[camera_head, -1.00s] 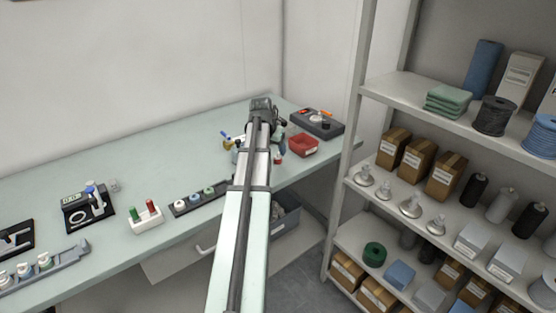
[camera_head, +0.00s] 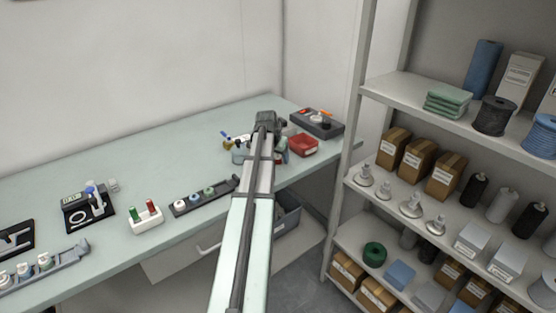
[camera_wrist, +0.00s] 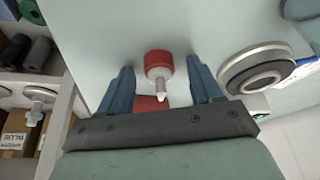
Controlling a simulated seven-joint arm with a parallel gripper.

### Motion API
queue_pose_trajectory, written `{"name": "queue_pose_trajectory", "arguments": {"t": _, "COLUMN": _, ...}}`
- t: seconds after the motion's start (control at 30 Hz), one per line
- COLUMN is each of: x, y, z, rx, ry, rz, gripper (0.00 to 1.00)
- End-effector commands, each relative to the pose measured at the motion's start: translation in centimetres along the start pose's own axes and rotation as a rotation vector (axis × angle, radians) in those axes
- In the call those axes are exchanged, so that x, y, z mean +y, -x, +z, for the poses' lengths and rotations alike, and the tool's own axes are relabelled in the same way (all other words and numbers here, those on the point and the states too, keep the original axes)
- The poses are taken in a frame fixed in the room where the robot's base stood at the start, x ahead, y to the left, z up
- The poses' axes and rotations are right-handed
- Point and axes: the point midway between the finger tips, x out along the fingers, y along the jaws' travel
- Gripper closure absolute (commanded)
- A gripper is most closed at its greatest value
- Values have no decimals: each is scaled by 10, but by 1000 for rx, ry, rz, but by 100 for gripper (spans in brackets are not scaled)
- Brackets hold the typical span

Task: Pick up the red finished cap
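The red cap (camera_wrist: 158,62) with a white pointed nozzle stands on the pale green worktop (camera_wrist: 110,25) in the wrist view. Its nozzle points toward my gripper. My gripper (camera_wrist: 160,72) is open, with one blue finger on each side of the cap and a visible gap at both sides. The cap is not held. In the head view my arm covers most of the fingers and I cannot make out the cap clearly.
A large grey disc with a dark ring (camera_wrist: 256,70) is close to the right finger. In the head view a red bin (camera_head: 303,145) and a dark tray (camera_head: 318,124) are to the right. A rack with several caps (camera_head: 205,196) lies left of my arm. Shelving (camera_head: 352,160) stands at right.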

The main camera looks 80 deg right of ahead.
Motion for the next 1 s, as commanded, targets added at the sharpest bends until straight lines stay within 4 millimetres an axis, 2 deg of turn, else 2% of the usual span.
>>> {"name": "queue_pose_trajectory", "arguments": {"t": 0.03, "x": 0, "y": 0, "z": 0, "rx": 0, "ry": 0, "rz": 0, "gripper": 40}}
{"name": "queue_pose_trajectory", "arguments": {"t": 0.43, "x": 0, "y": 0, "z": 0, "rx": 0, "ry": 0, "rz": 0, "gripper": 78}}
{"name": "queue_pose_trajectory", "arguments": {"t": 0.77, "x": 0, "y": 1, "z": 0, "rx": 0, "ry": 0, "rz": 0, "gripper": 78}}
{"name": "queue_pose_trajectory", "arguments": {"t": 1.0, "x": 0, "y": 20, "z": -9, "rx": 2, "ry": 0, "rz": -1, "gripper": 78}}
